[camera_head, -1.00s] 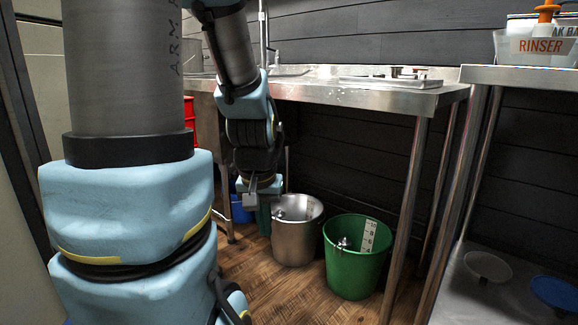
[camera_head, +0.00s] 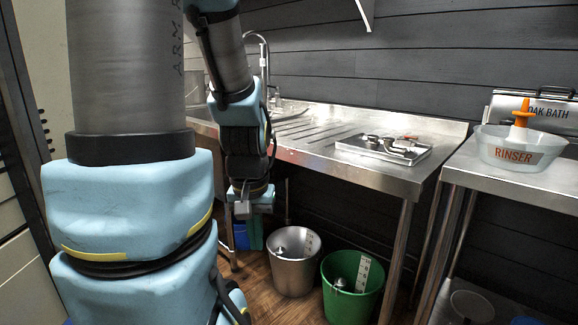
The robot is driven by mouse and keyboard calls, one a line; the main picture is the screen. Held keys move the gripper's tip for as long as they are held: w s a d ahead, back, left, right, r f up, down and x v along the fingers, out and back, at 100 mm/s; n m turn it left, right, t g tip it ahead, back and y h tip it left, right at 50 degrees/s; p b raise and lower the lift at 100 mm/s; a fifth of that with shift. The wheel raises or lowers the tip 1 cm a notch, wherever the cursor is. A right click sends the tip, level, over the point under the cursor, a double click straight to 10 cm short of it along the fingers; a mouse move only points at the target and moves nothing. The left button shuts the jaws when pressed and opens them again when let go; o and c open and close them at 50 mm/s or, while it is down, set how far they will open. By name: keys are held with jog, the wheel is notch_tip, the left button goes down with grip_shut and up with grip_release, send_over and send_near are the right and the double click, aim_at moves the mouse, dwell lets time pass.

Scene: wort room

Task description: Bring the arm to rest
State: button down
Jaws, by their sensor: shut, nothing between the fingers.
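My arm hangs down in the left half of the head view, in front of the steel sink bench. My gripper (camera_head: 254,209) is at its lower end and points down. It is shut and nothing shows between its fingers. It hangs free at the bench's left part, up and to the left of the steel bucket (camera_head: 296,272).
The steel sink bench (camera_head: 310,140) carries a tray (camera_head: 350,148) with metal fittings and a tall tap. A green bucket (camera_head: 352,300) stands on the wooden floor right of the steel one. A right-hand steel table (camera_head: 470,172) holds a RINSER tub (camera_head: 500,155) and an OAK BATH box (camera_head: 553,108).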

notch_tip(320, 180, up, 18)
jog(key=p, duration=1.5)
jog(key=shift+f, duration=0.15)
